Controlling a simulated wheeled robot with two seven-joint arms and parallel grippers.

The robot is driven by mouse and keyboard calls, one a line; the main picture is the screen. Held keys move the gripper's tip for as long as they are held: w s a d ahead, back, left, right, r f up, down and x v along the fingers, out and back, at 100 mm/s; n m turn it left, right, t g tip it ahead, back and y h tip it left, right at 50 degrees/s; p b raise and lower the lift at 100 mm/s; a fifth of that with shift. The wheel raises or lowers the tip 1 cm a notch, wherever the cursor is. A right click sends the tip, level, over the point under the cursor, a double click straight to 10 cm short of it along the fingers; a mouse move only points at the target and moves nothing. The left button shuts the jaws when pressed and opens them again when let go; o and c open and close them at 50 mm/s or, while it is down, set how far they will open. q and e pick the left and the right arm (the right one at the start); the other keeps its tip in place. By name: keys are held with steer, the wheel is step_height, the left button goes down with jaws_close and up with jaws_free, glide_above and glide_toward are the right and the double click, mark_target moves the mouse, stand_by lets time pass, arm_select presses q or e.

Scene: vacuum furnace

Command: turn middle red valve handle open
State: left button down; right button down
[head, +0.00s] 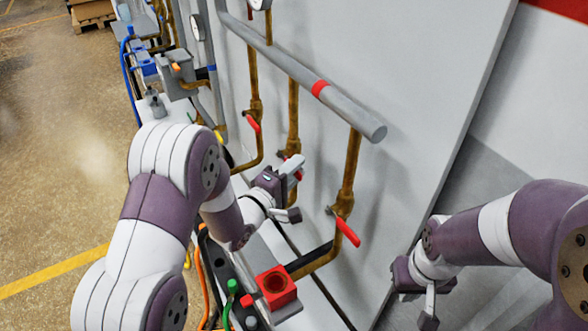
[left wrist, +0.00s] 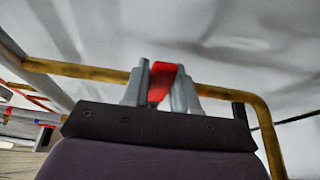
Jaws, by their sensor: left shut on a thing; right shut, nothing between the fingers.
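The middle red valve handle (head: 299,175) is on the middle brass pipe (head: 293,115) and is mostly hidden behind my left gripper (head: 292,168) in the head view. In the left wrist view my left gripper (left wrist: 165,95) is shut on the red handle (left wrist: 163,78), which sits between its two grey fingers. The handle's exact angle is hard to tell. My right gripper (head: 429,312) is shut and empty at the lower right, apart from the valves.
Other red handles hang on the left pipe (head: 253,124) and right pipe (head: 347,232). A thick grey pipe (head: 285,65) runs above them along the pale panel (head: 420,90). A red block (head: 276,288) stands below. The floor at left is open.

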arm_select(q)
steer(key=shift+r+n+p, duration=0.3)
steer(key=shift+r+p, duration=0.1)
steer(key=shift+p, duration=0.25)
steer(key=r+n+p, duration=0.1)
steer(key=p, duration=0.1)
steer(key=n+g+p, duration=0.1)
steer(key=p, duration=0.1)
steer(key=r+n+g+p, duration=0.1)
steer(key=n+p, duration=0.1)
steer(key=p, duration=0.1)
steer(key=shift+w+a+r+y, duration=0.2)
steer(key=shift+w+r+y, duration=0.1)
steer(key=shift+w+a+r+n+g+p, duration=0.15)
steer(key=shift+n+g+p, duration=0.15)
steer(key=shift+n+p, duration=0.5)
steer(key=c, duration=1)
jaws_free()
steer(key=shift+o, duration=0.2)
